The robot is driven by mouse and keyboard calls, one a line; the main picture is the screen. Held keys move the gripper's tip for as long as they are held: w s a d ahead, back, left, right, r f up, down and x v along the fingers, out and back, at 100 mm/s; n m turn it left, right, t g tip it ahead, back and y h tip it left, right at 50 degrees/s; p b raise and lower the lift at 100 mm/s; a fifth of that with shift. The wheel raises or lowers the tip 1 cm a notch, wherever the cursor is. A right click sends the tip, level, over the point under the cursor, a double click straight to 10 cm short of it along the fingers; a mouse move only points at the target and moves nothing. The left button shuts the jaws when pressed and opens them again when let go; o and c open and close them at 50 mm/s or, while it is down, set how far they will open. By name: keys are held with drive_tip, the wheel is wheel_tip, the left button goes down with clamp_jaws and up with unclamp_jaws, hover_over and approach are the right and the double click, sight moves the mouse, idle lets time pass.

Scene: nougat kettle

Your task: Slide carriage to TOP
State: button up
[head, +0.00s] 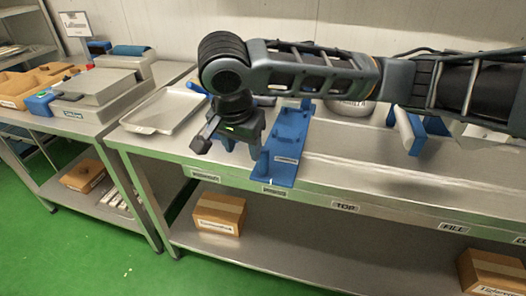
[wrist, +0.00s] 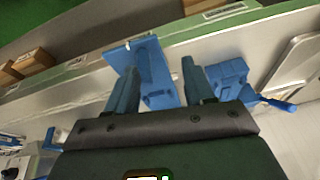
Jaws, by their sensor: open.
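A blue fixture (head: 285,150), which looks like the carriage, stands on the steel bench with a flat labelled base reaching the front edge. It is left of the TOP label (head: 345,207). My gripper (head: 229,143) points down just left of it, open. In the wrist view the fixture's blue upright (wrist: 152,78) shows between the open fingers of my gripper (wrist: 160,68), apart from them as far as I can tell. A second blue block (wrist: 230,80) with a handle (wrist: 275,103) is beside the right finger; my arm mostly hides it in the head view.
A shallow metal tray (head: 165,112) lies left of my gripper. A blue bracket with a pale cylinder (head: 408,130) stands farther right, partly behind my arm. The bench front near the TOP and FILL (head: 453,227) labels is clear. Boxes (head: 219,212) sit on the lower shelf.

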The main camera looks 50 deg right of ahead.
sight(264, 149)
drive_tip(key=shift+m+g+h, duration=0.4)
drive_tip(key=shift+g+h, duration=0.1)
drive_tip(key=shift+h, duration=0.1)
drive_tip(key=d, duration=0.1)
drive_tip(key=s+d, duration=0.1)
drive_tip(key=d, duration=0.1)
drive_tip(key=shift+s+d+r, duration=0.3)
drive_tip(key=shift+s, duration=0.05)
drive_tip(key=shift+d+f, duration=0.25)
drive_tip(key=shift+p+x, duration=0.4)
drive_tip(key=shift+x, duration=3.15)
drive_tip(key=shift+c, duration=0.4)
drive_tip(key=shift+a, duration=0.1)
clamp_jaws()
